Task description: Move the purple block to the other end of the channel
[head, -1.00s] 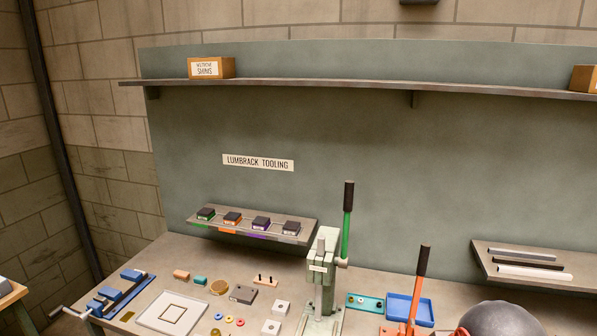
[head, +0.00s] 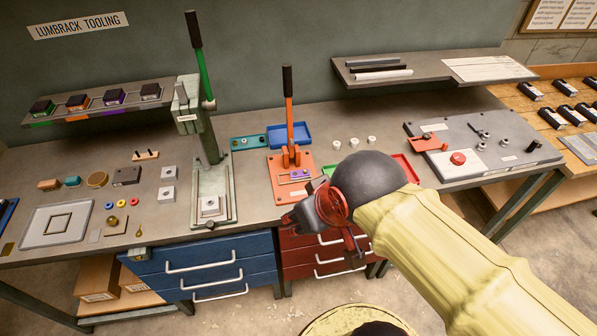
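A small purple block (head: 299,175) shows on the base of the orange press (head: 290,160). It appears to lie in a short light-coloured holder there, which may be the channel; it is too small to tell which end it is at. My gripper (head: 322,222), dark with red parts, is in front of the bench edge, below and to the right of the orange press. It looks apart from the block. Its fingers are seen at an angle and blurred together, so I cannot tell whether they are open.
The green-handled press (head: 212,190) stands left of the orange one. A blue tray (head: 290,134) lies behind it, and small white cups (head: 352,142) stand to its right. Blue drawers (head: 200,265) and red drawers (head: 310,255) are under the bench.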

